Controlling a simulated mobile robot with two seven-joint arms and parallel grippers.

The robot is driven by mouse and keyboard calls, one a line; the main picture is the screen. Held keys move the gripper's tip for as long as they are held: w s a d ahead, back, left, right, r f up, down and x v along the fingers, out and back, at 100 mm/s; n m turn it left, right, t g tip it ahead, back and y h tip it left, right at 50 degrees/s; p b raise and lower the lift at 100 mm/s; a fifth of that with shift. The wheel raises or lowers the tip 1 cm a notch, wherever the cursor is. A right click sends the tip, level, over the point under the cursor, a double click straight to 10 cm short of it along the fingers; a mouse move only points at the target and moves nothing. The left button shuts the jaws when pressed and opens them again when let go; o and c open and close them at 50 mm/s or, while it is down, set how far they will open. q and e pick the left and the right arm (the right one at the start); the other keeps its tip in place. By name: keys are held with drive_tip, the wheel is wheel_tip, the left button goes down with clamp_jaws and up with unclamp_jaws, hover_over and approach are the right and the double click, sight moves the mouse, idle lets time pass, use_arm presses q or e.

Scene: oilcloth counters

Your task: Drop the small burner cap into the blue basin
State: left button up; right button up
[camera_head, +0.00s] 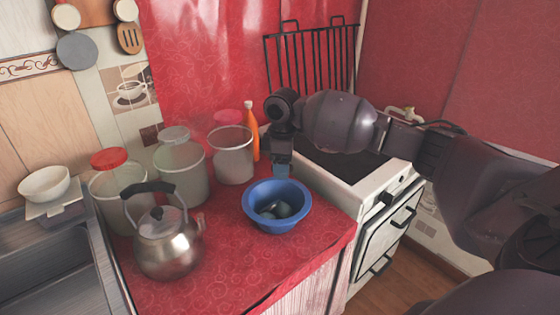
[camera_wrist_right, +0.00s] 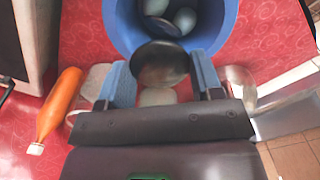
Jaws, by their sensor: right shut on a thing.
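The blue basin (camera_head: 250,205) stands on the red counter near its front right corner; its rim also shows at the top of the wrist view (camera_wrist_right: 226,22). Rounded grey items and a dark item lie inside it. The cap is hidden in the head view. My left gripper is not in view.
A steel kettle (camera_head: 167,245) stands left of the basin. Several canisters (camera_head: 233,158) and an orange bottle (camera_head: 251,128) stand behind. The white stove (camera_head: 375,185) is at the right, a sink (camera_head: 45,255) at the left. Bare red counter lies in front of the basin.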

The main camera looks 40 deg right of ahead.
wheel_tip(320, 180, down, 3)
drive_tip(key=shift+b, duration=0.7)
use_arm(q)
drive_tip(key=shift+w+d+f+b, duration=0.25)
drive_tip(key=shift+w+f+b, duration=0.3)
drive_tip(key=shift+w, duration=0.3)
use_arm(e)
drive_tip(key=shift+f, duration=0.45)
